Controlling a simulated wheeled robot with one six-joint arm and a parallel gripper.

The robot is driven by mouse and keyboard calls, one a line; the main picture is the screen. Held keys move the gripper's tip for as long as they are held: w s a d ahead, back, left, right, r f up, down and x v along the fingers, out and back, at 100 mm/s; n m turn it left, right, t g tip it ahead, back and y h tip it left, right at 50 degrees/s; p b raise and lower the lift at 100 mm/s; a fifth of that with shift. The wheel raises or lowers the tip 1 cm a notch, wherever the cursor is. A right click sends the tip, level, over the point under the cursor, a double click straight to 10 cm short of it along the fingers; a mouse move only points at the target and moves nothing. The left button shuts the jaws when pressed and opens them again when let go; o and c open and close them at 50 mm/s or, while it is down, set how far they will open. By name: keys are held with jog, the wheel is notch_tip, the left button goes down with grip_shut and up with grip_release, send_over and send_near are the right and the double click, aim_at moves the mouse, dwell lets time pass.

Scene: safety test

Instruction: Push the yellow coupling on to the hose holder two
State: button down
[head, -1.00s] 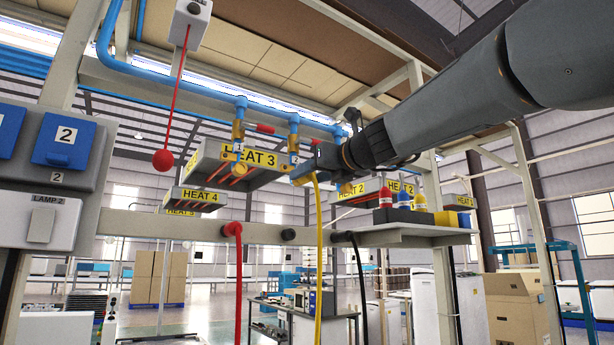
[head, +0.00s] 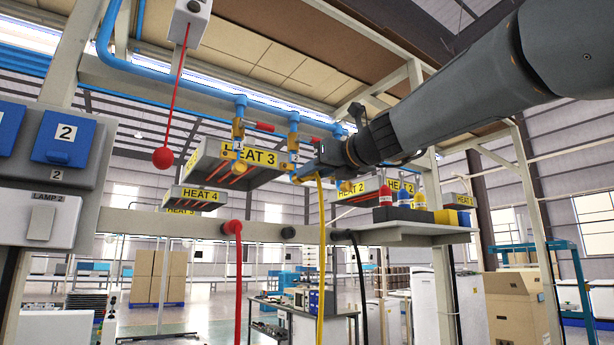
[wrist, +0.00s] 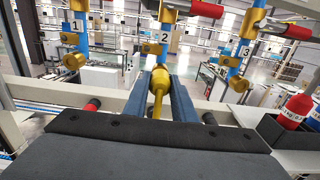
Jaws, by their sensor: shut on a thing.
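My gripper (wrist: 160,101) is shut on the yellow coupling (wrist: 159,88), seen between its two blue-grey fingers in the wrist view. In the head view my gripper (head: 306,171) is beside the middle blue drop pipe, with the yellow hose (head: 321,260) hanging below it. The holder marked 2 (wrist: 164,37) is a blue pipe with brass fittings, straight ahead in the wrist view. The coupling's front end lines up with this holder's lower brass outlet and overlaps it in the picture. I cannot tell whether they touch or are joined.
Holder 1 (wrist: 76,30) and holder 3 (wrist: 236,60) flank holder 2. A shelf (head: 405,237) at right carries red, blue and yellow-topped items. A red hose (head: 238,280) and a black hose (head: 362,290) hang from the beam. A red pull ball (head: 162,158) hangs at left.

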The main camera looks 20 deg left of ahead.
jog(key=shift+b+v, duration=0.5)
jog(key=shift+v, duration=1.9)
jog(key=shift+f, duration=0.1)
jog(key=w+a+f+b, duration=0.1)
jog(key=f+b, duration=0.5)
jog(key=b, duration=0.1)
jog(key=w+a+f+b, duration=0.1)
jog(key=a+f+b, duration=0.1)
jog(key=f+b, duration=0.5)
jog(key=shift+w, duration=0.3)
jog(key=shift+a+f, duration=0.15)
jog(key=shift+p+x, duration=0.55)
jog(key=shift+x, duration=2.25)
jog(key=shift+p, duration=0.55)
